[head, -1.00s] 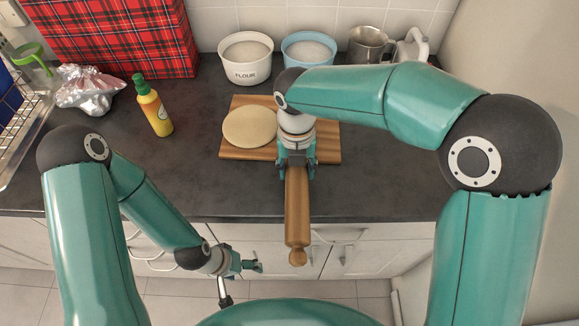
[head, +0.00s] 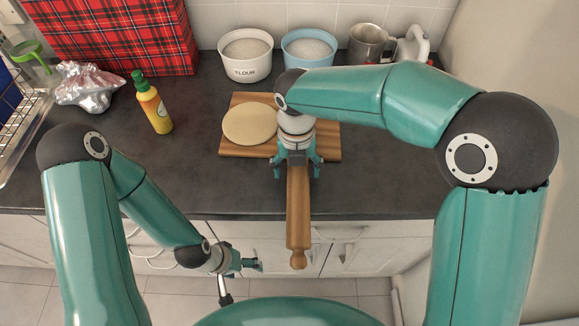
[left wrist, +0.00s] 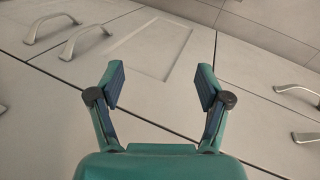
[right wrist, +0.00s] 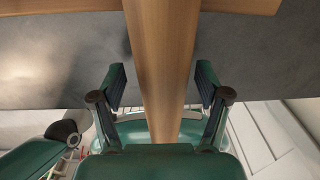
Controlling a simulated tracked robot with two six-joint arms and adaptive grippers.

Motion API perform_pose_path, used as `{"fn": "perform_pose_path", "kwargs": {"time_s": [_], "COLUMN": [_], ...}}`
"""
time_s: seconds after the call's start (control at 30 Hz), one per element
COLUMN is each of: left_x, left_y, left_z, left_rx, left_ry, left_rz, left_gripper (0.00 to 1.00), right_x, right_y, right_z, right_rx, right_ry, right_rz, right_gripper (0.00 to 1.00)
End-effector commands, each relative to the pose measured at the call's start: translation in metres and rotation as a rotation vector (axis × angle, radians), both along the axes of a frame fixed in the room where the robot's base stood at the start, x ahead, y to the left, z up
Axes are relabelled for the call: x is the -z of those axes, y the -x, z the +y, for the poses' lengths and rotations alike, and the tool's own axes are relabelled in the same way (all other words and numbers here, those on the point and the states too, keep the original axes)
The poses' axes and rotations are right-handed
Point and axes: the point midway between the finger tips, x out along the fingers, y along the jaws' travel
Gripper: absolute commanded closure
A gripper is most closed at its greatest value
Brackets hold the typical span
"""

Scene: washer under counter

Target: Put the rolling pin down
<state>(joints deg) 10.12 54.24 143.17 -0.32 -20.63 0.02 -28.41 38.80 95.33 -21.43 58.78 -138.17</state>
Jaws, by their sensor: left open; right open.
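The wooden rolling pin (head: 298,205) points toward me, its near end and knob reaching out past the counter's front edge. Its far part is hidden under my right gripper (head: 298,170). In the right wrist view the pin (right wrist: 160,60) runs between the fingers of my right gripper (right wrist: 160,88), which stand apart with a gap on each side. The wooden board (head: 328,146) lies on the counter (head: 200,180) beneath and beyond my right gripper. My left gripper (head: 250,265) is open and empty in front of the cabinets; it also shows in the left wrist view (left wrist: 160,85).
A flat round of dough (head: 249,123) lies on the board's left part. Behind stand a flour bowl (head: 246,68), a blue bowl (head: 308,62) and a metal mug (head: 368,45). A yellow bottle (head: 154,108) stands left. The counter between bottle and board is clear.

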Motion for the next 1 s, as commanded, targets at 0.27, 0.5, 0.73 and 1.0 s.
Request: {"fn": "perform_pose_path", "kwargs": {"time_s": [0.27, 0.5, 0.73, 1.0], "left_x": [-0.007, -0.002, -0.003, -0.004], "left_y": [0.0, 0.0, 0.0, 0.0], "left_z": [0.0, 0.0, 0.0, 0.0], "left_rx": [0.0, 0.0, 0.0, 0.0], "left_ry": [0.0, 0.0, 0.0, 0.0], "left_rz": [0.0, 0.0, 0.0, 0.0], "left_gripper": [0.23, 0.23, 0.23, 0.23], "right_x": [-0.014, -0.055, -0.102, -0.129], "right_y": [0.0, -0.002, -0.002, -0.001], "right_z": [0.0, 0.002, 0.002, 0.003], "right_rx": [0.0, 0.0, -0.001, -0.001], "right_ry": [-0.001, -0.003, -0.002, -0.001], "right_rz": [-0.001, -0.006, -0.003, -0.001], "right_gripper": [0.25, 0.25, 0.25, 0.25]}}
